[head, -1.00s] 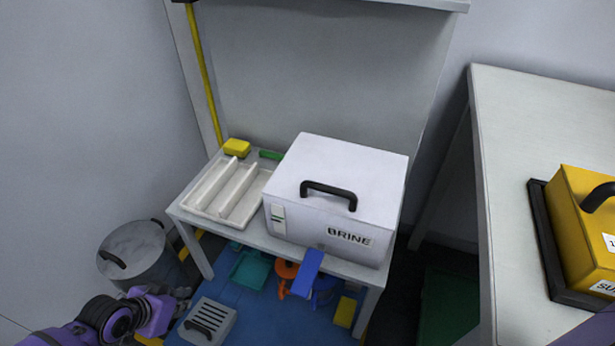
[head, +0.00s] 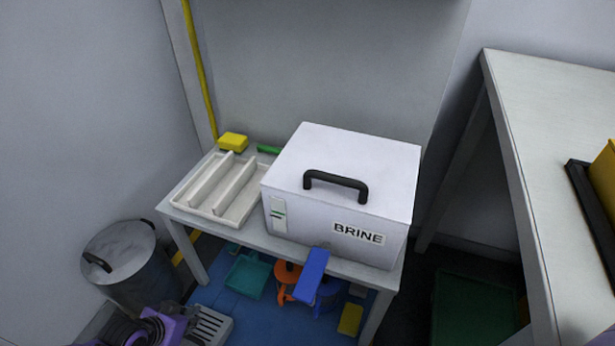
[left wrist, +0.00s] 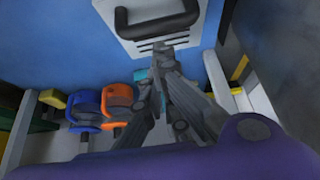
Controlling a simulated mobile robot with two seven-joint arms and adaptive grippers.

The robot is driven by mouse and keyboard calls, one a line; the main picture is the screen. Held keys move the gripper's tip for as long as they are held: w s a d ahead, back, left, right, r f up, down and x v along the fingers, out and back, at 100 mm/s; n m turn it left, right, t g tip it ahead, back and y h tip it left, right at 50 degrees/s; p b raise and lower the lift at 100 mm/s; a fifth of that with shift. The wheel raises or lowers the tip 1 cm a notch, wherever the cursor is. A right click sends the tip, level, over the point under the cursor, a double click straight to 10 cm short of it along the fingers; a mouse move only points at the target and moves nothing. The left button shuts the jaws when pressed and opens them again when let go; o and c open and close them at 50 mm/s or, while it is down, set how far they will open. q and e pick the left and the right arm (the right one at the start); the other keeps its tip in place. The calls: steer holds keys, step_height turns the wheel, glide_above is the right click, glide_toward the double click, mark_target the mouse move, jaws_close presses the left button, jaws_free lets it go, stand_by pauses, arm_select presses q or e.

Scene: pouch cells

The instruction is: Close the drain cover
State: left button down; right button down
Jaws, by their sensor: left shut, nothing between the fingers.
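The drain cover (head: 213,325), a pale slotted plate, lies on the blue floor at the bottom of the head view. My left arm hides part of it there. In the left wrist view the cover (left wrist: 203,18) is at the top, with its black handle (left wrist: 156,24) and a row of slots. I cannot tell whether it sits fully in its opening. My left gripper (left wrist: 163,50) is shut and empty, its fingertips overlapping the slotted edge in that view; contact is unclear. My right gripper is not in view.
A lidded metal bin (head: 130,265) stands left of the cover. A bench (head: 205,229) carries a white BRINE box (head: 345,165) and a tray (head: 206,208). Under it are a teal dustpan (head: 246,275), orange (head: 286,274) and blue reels, and a yellow block (head: 350,319).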

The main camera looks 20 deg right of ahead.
mark_target(190, 339)
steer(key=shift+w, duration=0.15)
arm_select(q)
steer(key=shift+s+a+f+t+h+b, duration=0.5)
steer(key=shift+s+a+f+b, duration=0.2)
steer(key=shift+s+a+f, duration=0.35)
steer(key=shift+s+a, duration=0.1)
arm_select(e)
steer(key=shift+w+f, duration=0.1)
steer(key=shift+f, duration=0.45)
arm_select(q)
steer(key=shift+s+a+r, duration=0.1)
steer(key=v, duration=1.1)
steer(key=shift+r, duration=0.3)
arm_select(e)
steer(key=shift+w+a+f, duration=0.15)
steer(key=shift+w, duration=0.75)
